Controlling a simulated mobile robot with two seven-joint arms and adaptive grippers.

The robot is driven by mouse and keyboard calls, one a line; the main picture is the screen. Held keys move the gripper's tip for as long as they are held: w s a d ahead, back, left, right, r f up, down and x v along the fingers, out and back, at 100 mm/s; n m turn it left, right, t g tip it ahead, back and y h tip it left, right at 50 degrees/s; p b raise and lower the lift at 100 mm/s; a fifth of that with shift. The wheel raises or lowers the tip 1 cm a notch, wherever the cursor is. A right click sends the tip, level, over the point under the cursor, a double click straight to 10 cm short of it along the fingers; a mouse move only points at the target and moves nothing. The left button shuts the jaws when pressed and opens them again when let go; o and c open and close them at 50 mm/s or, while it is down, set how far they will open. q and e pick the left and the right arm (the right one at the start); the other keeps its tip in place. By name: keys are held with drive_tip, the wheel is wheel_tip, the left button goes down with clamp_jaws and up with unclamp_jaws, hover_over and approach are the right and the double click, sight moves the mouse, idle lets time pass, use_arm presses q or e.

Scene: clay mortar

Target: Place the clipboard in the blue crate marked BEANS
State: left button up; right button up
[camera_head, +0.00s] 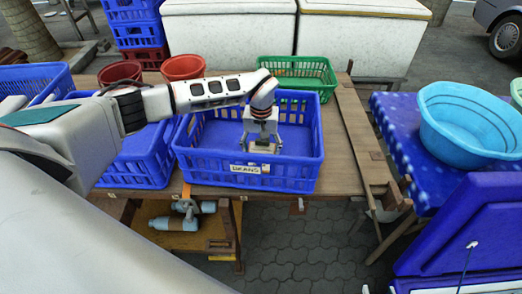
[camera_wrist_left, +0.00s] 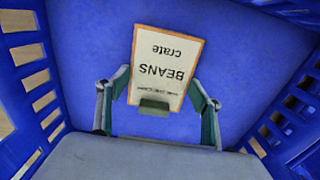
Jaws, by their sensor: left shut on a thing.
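The blue crate marked BEANS (camera_head: 305,172) stands on the wooden table, with its label on the near wall. My left gripper (camera_head: 263,150) reaches down into it from above. I cannot tell whether the clipboard touches the crate floor.
Another blue crate (camera_head: 137,165) stands to the left, partly behind my arm. A green crate (camera_head: 300,68) and red buckets (camera_head: 184,67) are behind. The table's right side (camera_head: 350,130) is mostly bare. A light-blue basin (camera_head: 455,150) stands on a blue-covered table at right.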

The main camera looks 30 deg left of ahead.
use_arm(q)
drive_tip(key=o, duration=1.1)
drive_tip(key=shift+f, duration=0.1)
wheel_tip(320, 180, up, 12)
drive_tip(key=shift+r, duration=0.2)
